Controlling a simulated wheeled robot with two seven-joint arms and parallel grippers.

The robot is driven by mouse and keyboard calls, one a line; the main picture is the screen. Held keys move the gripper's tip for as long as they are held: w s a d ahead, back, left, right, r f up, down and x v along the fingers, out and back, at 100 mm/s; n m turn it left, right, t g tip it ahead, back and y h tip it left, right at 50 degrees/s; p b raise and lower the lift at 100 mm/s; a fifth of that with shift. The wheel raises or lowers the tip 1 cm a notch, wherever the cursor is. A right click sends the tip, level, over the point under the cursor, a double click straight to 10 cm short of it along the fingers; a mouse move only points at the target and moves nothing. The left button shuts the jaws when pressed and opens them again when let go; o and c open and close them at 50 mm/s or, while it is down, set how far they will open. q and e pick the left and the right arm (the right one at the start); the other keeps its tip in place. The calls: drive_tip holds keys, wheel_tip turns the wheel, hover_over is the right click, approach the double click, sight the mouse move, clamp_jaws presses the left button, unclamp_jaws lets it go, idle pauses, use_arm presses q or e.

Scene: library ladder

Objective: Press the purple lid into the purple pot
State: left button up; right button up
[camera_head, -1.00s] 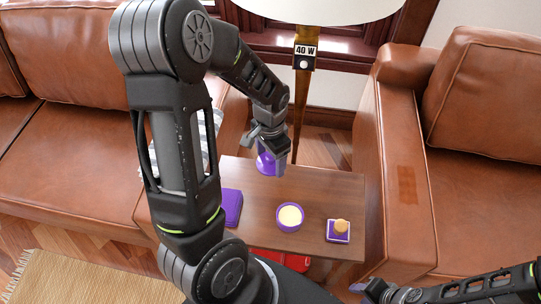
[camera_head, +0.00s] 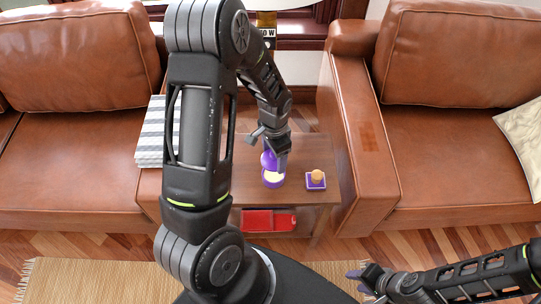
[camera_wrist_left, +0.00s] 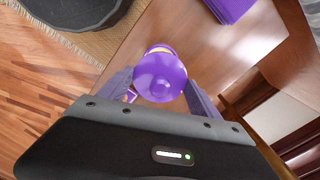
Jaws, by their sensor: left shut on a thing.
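The purple lid (camera_head: 268,160) is between the fingers of my left gripper (camera_head: 276,160), which is shut on it. The round lid also shows between the fingers in the left wrist view (camera_wrist_left: 160,78). The purple pot (camera_head: 273,181), with a pale cream inside, stands on the small wooden table. The lid is above the pot's far side and looks slightly tilted; whether they touch is unclear. In the left wrist view, the lid hides most of the pot. My right gripper (camera_head: 366,280) is low at the right, away from the table; its jaw opening is unclear.
The wooden side table (camera_head: 318,150) stands between two brown leather seats. A purple-based stamp-like object with an orange knob (camera_head: 316,179) is right of the pot. A purple book (camera_wrist_left: 230,8) lies on the table. A red object (camera_head: 268,221) is on the lower shelf.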

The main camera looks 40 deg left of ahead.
use_arm(q)
drive_tip(key=shift+w+a+f, duration=0.1)
drive_tip(key=b, duration=0.5)
hover_over(274, 174)
drive_tip(key=shift+f, duration=2.85)
drive_tip(key=shift+f+b, duration=1)
drive_tip(key=shift+b, duration=0.05)
drive_tip(key=o, duration=1.4)
drive_tip(key=shift+o, duration=0.2)
drive_tip(key=shift+r, duration=0.1)
